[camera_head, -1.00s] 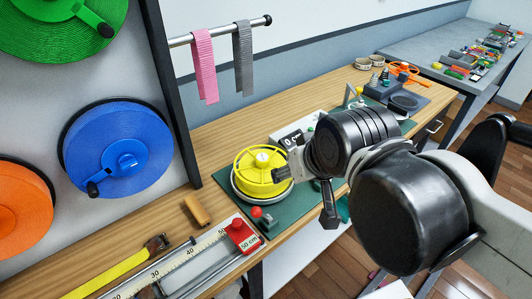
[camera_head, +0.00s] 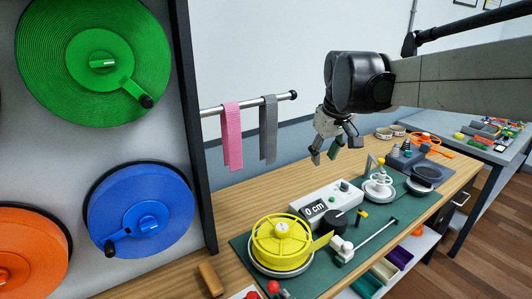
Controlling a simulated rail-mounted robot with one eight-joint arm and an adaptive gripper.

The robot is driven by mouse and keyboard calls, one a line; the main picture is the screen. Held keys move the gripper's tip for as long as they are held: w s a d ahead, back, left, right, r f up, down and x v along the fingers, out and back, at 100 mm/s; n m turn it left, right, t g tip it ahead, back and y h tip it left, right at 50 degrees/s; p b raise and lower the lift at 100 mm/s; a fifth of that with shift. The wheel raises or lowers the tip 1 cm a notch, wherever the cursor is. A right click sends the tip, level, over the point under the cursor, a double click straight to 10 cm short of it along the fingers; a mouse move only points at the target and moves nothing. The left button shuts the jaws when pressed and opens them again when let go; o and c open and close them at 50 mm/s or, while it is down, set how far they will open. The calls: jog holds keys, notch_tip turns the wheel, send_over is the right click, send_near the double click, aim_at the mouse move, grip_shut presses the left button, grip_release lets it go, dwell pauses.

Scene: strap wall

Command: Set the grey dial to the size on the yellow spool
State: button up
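The yellow spool (camera_head: 275,262) sits on a round light plate on the green mat, at the lower middle. No size on it can be read from here. Beside it is a white box (camera_head: 326,201) with a display reading "0 cm". A dark grey round part (camera_head: 333,222) stands in front of the box; I cannot tell whether it is the grey dial. My gripper (camera_head: 334,153) is open and empty, raised above the back of the bench, apart from the spool and the box.
A white wheeled device (camera_head: 379,187) stands right of the box, and a dark round-topped device (camera_head: 427,172) beyond it. Pink (camera_head: 232,137) and grey (camera_head: 268,130) straps hang from a rail. Blue (camera_head: 140,210), green (camera_head: 95,60) and orange reels fill the left wall panel.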

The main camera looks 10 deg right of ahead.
jog(key=w+d+f+n+g, duration=0.15)
jog(key=w+d+f, duration=0.25)
jog(key=w+d, duration=0.75)
jog(key=g, duration=0.2)
send_over(345, 186)
notch_tip(345, 186, down, 8)
jog(key=shift+n+y, duration=0.35)
jog(key=shift+y, duration=0.05)
jog(key=f, duration=1.3)
jog(key=shift+w+d, duration=0.15)
jog(key=shift+w, duration=0.25)
jog(key=shift+c, duration=0.5)
grip_shut()
